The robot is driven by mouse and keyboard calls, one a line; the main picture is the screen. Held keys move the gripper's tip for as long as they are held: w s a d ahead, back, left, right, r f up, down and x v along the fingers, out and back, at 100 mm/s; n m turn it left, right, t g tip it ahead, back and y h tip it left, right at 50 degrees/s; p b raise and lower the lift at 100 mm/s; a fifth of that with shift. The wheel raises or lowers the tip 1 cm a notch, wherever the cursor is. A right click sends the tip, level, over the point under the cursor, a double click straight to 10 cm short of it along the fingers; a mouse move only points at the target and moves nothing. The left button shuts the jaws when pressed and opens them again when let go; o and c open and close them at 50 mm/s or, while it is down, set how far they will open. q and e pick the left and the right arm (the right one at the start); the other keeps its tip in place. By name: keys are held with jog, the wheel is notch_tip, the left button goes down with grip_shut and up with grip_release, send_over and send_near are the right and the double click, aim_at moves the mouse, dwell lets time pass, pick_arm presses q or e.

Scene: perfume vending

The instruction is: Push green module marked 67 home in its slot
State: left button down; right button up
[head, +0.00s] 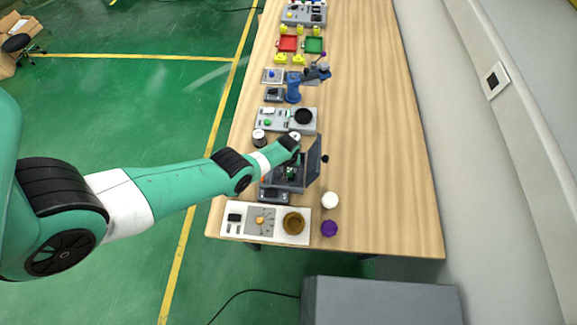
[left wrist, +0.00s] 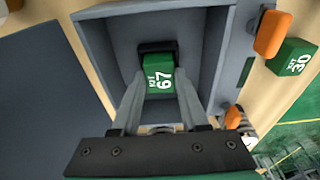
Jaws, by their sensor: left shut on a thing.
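The green module (left wrist: 160,82) marked KIT 67 is inside the grey box (left wrist: 203,50) in the left wrist view. Its far end is at a black slot (left wrist: 157,47) on the inner wall; I cannot tell how deep it sits. My left gripper (left wrist: 160,90) is shut on the module, with one grey finger on each side. In the head view my left gripper (head: 292,168) reaches into the grey box (head: 281,184), and the arm hides most of the module. My right gripper is not in view.
A second green block (left wrist: 296,57), marked KIT 30, stands beside the box near an orange part (left wrist: 272,33). An open grey panel (head: 315,159) stands at the box's right. A white station (head: 236,232) is in front and a grey one (head: 284,122) behind. The table's right side is clear.

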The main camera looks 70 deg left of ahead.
pick_arm(q)
jog(key=shift+s+f+b, duration=0.2)
jog(key=shift+f+b, duration=0.25)
jog(key=shift+f, duration=0.15)
dwell(0.4)
jog(key=c, duration=0.5)
grip_release()
jog(key=shift+c, duration=0.2)
jog(key=shift+o, duration=1)
jog(key=shift+w+r+p, duration=0.1)
jog(key=shift+r+p, duration=0.8)
notch_tip(320, 180, up, 6)
jog(key=p, duration=0.5)
jog(key=shift+w+f+p, duration=0.1)
jog(key=shift+p, duration=0.2)
